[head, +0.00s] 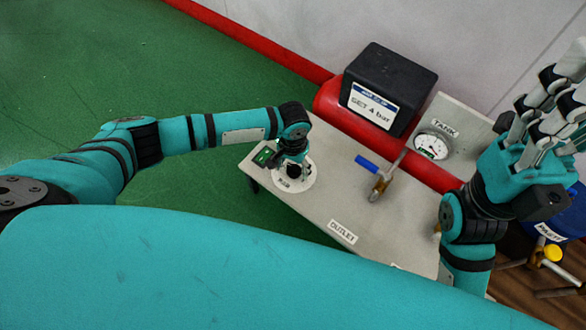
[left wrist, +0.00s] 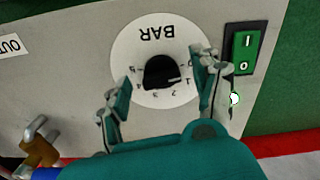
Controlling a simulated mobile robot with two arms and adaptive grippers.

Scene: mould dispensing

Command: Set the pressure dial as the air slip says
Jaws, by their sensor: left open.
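The pressure dial is a black knob (left wrist: 160,70) on a round white BAR plate (left wrist: 152,40), upside down in the left wrist view. In the head view the plate (head: 308,181) is partly hidden by my left gripper (head: 292,168). My left gripper (left wrist: 160,88) is open, its fingers on either side of the knob; contact is unclear. The air slip (head: 373,106) on the black box reads "SET 4 bar". My right gripper (head: 545,105) is raised at the right, its fingers extended and empty.
A green switch (left wrist: 244,53) marked I and O is beside the dial. A brass valve with a blue handle (head: 367,164), an OUTLET label (head: 342,232) and a TANK gauge (head: 433,146) are on the grey panel. A red tank (head: 328,99) lies behind.

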